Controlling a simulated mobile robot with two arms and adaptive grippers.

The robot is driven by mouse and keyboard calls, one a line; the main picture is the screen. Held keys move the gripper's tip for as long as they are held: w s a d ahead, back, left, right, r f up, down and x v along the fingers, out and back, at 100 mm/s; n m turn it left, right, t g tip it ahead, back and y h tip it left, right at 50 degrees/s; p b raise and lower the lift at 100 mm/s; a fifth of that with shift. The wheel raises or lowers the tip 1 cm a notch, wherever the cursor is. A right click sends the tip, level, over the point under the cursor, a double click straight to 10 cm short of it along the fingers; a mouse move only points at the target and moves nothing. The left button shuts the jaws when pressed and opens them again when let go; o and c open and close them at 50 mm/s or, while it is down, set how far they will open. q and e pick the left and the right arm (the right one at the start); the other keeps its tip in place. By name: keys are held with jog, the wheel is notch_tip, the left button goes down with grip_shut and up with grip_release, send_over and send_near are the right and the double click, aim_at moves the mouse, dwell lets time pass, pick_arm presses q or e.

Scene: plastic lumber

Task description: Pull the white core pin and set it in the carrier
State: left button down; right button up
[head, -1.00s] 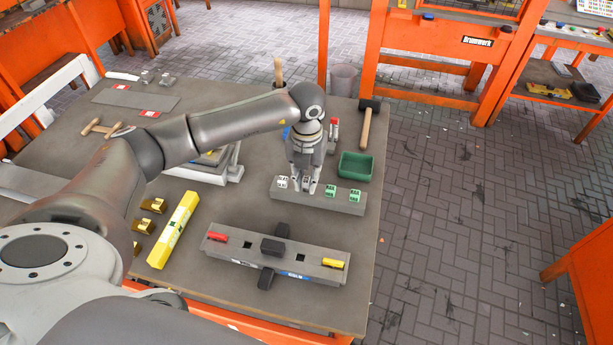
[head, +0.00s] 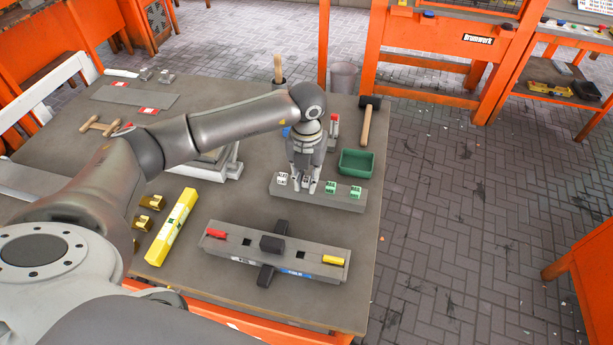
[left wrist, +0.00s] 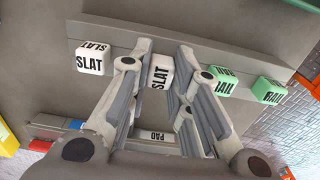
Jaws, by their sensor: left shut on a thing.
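A grey bar (head: 345,204) lies on the table with a row of lettered blocks on it. A white SLAT block (head: 282,179) sits at its left; it also shows in the left wrist view (left wrist: 90,60). My left gripper (head: 306,187) points down over the bar. In the left wrist view, its fingers (left wrist: 164,60) are shut on a second white SLAT block (left wrist: 160,73), which is at the bar; I cannot tell whether it is lifted. Two green RAIL blocks (head: 330,187) (head: 355,192) sit to the right. My right gripper is not in view. I cannot tell which part is the carrier.
A second grey bar (head: 225,245) with a red piece (head: 216,233), black cross-pieces (head: 272,244) and a yellow piece (head: 333,260) lies in front. A green bin (head: 356,163) and a hammer (head: 367,120) are behind right. A yellow bar (head: 172,227) lies left.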

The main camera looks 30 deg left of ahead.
pick_arm(q)
jog(key=shift+f, duration=0.25)
jog(key=c, duration=1.3)
grip_release()
jog(key=shift+o, duration=0.2)
jog(key=o, duration=0.4)
jog(key=shift+r, duration=0.1)
jog(key=shift+r+p, duration=2.05)
jog(key=shift+r, duration=1.45)
